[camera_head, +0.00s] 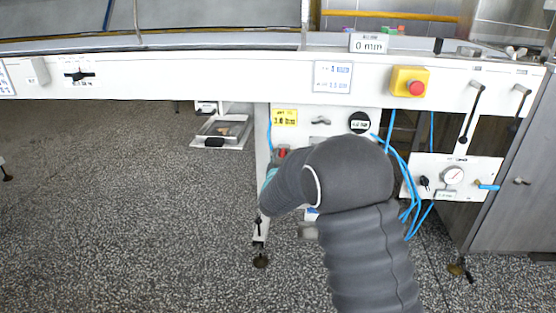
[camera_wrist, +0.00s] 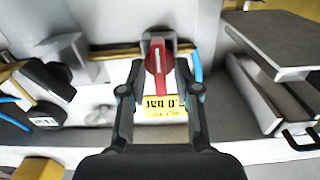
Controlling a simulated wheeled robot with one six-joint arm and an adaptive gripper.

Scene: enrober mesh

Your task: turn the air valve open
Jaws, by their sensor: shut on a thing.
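The air valve has a red handle (camera_wrist: 158,62) on a brass pipe (camera_wrist: 110,52). In the wrist view the handle stands lengthwise up and down, across the line of the pipe. My gripper (camera_wrist: 157,72) has one finger on each side of the handle and is shut on it. In the head view a small part of the red handle (camera_head: 282,152) shows just left of my arm. My arm hides most of the valve and my fingers there. A yellow pressure label (camera_head: 285,117) is above the handle; it also shows in the wrist view (camera_wrist: 165,106).
Blue hoses (camera_head: 404,190) hang right of my arm. A gauge panel (camera_head: 453,177) is farther right, and a yellow box with a red button (camera_head: 409,82) is on the white beam above. In the wrist view a grey drawer-like box (camera_wrist: 272,95) is at the right.

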